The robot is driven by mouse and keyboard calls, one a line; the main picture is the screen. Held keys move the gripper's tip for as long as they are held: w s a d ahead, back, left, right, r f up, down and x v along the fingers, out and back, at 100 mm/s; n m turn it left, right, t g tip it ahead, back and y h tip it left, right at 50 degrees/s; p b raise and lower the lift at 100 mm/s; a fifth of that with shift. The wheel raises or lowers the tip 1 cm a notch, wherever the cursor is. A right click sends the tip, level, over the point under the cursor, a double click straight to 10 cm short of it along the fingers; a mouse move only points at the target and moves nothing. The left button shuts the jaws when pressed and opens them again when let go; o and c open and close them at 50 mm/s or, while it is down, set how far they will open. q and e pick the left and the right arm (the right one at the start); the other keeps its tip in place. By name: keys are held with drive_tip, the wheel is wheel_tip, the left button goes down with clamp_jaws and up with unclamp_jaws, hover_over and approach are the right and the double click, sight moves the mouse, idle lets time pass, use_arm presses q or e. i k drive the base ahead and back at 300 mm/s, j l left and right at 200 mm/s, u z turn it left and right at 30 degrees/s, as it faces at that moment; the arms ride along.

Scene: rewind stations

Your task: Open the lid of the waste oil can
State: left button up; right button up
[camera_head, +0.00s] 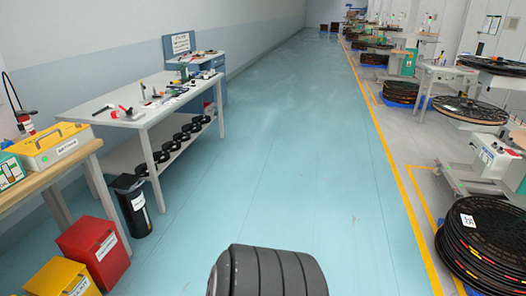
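I cannot read which container is the waste oil can. A red box-shaped container (97,252) with a white label stands on the floor at the left, and its top looks closed. A yellow container (65,278) with a label stands in front of it, cut off by the lower edge of the view. A black cylindrical bin (133,207) with a white label stands behind the red one, beside the white workbench. Neither of my grippers is in view.
A wooden-edged table (52,173) with a yellow case (50,146) stands above the containers. A white workbench (97,104) with tools and a lower shelf is beyond it. Black reels (484,240) stand at the right, past the yellow line.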

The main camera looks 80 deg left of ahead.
sight(125, 181)
drive_tip(key=u, duration=3.8)
drive_tip(key=i+l+u, duration=0.2)
drive_tip(key=i, duration=0.4)
drive_tip(key=i+l+u, duration=0.2)
drive_tip(key=i, duration=0.4)
drive_tip(key=j, duration=0.1)
